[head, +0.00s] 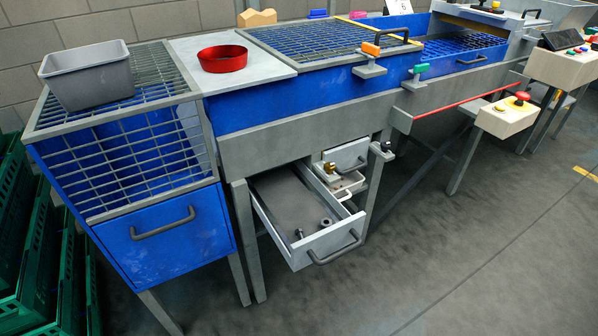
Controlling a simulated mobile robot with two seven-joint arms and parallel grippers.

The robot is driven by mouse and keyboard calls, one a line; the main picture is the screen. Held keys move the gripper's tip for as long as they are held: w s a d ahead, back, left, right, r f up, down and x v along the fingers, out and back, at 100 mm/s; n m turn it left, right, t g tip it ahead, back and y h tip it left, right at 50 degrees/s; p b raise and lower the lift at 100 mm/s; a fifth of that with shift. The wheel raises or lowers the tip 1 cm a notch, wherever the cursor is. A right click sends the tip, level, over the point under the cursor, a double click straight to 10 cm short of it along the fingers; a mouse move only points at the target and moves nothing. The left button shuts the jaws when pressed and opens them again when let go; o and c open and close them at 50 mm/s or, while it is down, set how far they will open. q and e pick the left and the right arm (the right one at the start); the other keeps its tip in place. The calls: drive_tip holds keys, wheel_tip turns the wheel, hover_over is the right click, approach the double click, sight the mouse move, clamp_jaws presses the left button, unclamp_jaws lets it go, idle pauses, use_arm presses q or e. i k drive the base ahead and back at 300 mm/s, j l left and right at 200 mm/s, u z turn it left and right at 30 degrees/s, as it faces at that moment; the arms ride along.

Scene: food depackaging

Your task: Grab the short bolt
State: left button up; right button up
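An open grey drawer (345,237) sticks out below the workbench frame near the picture's middle. Two small grey metal pieces lie in its front part. One looks like a short bolt (298,234), near the drawer's left front corner. The other looks like a round nut or bolt head (325,222), farther right near the front wall. Both are too small to make out exactly. Neither of my grippers is in view.
A second small drawer with a brass-coloured fitting (329,168) is right behind. Above stand a grey bin (88,75) and a red round dish (223,58). Green crates (40,245) line the left edge. The floor (450,265) in front and right is clear.

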sight(299, 232)
drive_tip(key=i, duration=0.4)
drive_tip(key=k+l+u, duration=0.25)
drive_tip(key=l, duration=0.15)
drive_tip(key=k+l+u, duration=0.25)
drive_tip(key=i+l, duration=0.1)
drive_tip(key=i, duration=0.45)
drive_tip(key=i+j+z, duration=0.15)
drive_tip(key=i+j, duration=0.4)
drive_tip(key=j, duration=0.1)
